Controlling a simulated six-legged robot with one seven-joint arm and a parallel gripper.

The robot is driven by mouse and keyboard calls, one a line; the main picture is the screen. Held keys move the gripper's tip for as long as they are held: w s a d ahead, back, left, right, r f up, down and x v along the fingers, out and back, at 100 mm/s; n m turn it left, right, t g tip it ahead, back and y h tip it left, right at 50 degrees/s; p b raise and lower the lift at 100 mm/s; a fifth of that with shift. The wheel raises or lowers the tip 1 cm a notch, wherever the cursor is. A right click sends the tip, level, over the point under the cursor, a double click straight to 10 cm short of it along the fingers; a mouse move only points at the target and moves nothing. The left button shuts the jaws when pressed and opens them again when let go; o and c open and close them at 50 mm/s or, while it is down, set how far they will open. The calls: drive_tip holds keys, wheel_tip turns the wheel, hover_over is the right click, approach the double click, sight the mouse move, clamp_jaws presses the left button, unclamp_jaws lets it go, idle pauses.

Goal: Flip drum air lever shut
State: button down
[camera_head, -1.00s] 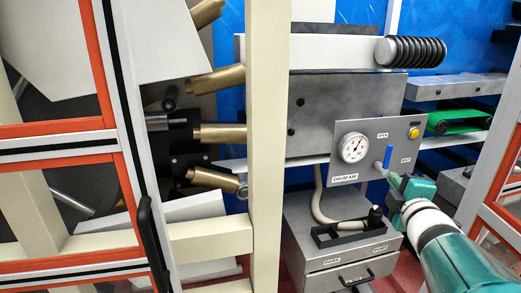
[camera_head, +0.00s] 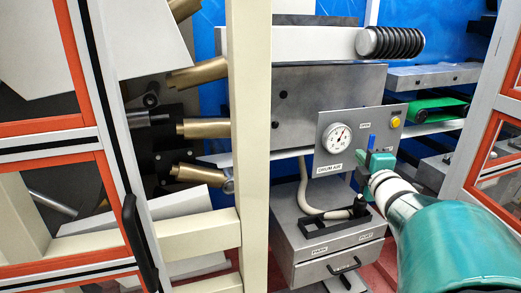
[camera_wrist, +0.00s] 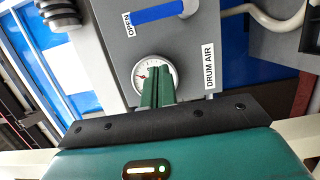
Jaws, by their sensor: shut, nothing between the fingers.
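The blue drum air lever (camera_head: 372,141) is on a grey panel (camera_head: 336,126) and points up toward the OPEN label. My gripper (camera_head: 366,158) is shut and empty in front of the panel, and it hides the lever's lower part in the head view. In the wrist view, the lever (camera_wrist: 160,13) lies at the top edge, its end toward the OPEN label. There my shut fingers (camera_wrist: 157,84) overlap the round gauge (camera_wrist: 154,73) and appear apart from the lever. I cannot tell whether they touch the panel.
A yellow button (camera_head: 396,122) sits at the panel's upper right. Below is a grey box with a drawer (camera_head: 333,268), with a hose and black fitting on top. A cream post (camera_head: 250,150) stands left of the panel, and an orange-edged frame (camera_head: 490,130) stands at right.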

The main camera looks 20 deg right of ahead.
drive_tip(key=shift+w+d, duration=0.5)
drive_tip(key=shift+d, duration=0.35)
drive_tip(key=shift+w+d, duration=0.5)
drive_tip(key=shift+d, duration=0.35)
drive_tip(key=shift+w+d, duration=0.5)
drive_tip(key=shift+d, duration=0.35)
drive_tip(key=shift+w, duration=0.1)
drive_tip(key=shift+d+r+m, duration=0.1)
drive_tip(key=shift+m, duration=0.2)
